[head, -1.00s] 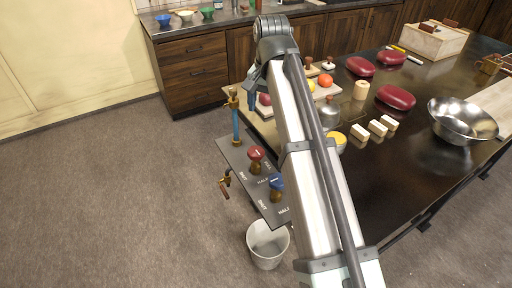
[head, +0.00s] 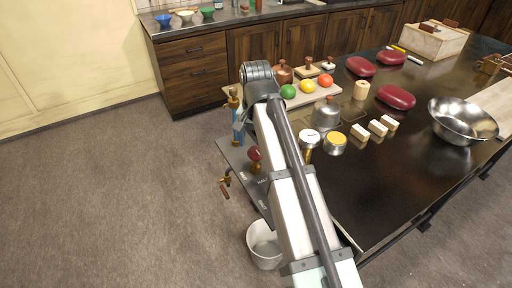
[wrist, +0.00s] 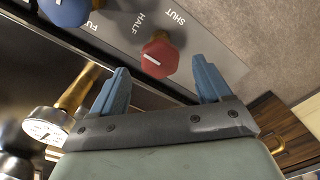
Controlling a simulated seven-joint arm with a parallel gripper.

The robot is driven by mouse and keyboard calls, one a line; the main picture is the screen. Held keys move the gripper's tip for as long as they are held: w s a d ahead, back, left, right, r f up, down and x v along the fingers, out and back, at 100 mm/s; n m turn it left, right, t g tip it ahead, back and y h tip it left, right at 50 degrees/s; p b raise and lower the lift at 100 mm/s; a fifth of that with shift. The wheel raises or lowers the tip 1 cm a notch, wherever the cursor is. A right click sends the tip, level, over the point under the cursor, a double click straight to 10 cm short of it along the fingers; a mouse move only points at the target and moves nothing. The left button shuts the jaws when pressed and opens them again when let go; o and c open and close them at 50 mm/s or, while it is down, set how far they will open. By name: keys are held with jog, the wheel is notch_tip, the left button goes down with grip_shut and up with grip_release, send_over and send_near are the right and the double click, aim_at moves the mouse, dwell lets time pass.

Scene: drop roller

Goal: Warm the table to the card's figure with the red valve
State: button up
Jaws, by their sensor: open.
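The red valve (head: 255,154) stands on a grey panel (head: 258,192) at the table's left edge. In the wrist view, the red valve (wrist: 160,57) has a white mark on its knob and lies ahead of and between my fingers. My gripper (wrist: 160,66) is open and empty, apart from the knob as far as I can tell. The panel letters SHUT, HALF and part of FULL show beside it. A round white gauge (wrist: 45,126) on a brass stem is at lower left; its reading is too small to tell. The dark table (head: 365,205) shows no card I can make out.
A steel bowl (head: 462,119) and wooden blocks (head: 378,128) are farther right.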

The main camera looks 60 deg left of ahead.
aim_at(256, 155)
jog(key=shift+f, duration=1.5)
jog(key=c, duration=1)
